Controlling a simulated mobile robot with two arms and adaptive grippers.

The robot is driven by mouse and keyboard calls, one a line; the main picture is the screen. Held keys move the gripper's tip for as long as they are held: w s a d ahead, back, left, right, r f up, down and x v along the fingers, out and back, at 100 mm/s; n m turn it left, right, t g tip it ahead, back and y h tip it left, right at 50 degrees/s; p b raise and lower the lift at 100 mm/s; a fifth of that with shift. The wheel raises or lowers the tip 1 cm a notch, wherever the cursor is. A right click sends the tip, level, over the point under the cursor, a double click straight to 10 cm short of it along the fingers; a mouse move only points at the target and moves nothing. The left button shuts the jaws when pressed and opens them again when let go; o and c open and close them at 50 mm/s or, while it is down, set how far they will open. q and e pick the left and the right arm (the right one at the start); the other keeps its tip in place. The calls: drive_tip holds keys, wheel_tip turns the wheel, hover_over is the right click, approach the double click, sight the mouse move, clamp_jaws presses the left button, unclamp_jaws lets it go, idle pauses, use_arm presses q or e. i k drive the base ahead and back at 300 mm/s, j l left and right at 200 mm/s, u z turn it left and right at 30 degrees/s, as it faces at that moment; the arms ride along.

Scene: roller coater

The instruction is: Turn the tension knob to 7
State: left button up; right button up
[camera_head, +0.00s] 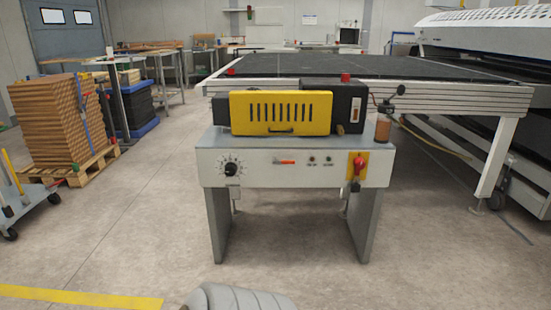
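A black tension knob (231,169) sits on a round white dial at the left of the coater's grey front panel. Marks ring the dial, but they are too small to read, so I cannot tell its setting. The roller coater (270,172) stands upright ahead of me on two grey legs, with a yellow slotted cover (281,112) on top. A red switch on a yellow plate (357,166) is at the panel's right. Neither gripper is in view. A grey rounded part at the bottom edge looks like part of my arm.
A long dark-topped table (400,68) stands behind the coater. A large white machine (480,50) is at the right. A pallet of stacked boards (55,125) and a cart (30,195) stand at the left. The floor before the coater is clear.

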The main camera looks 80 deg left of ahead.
sight(230, 170)
drive_tip(key=u, duration=2.3)
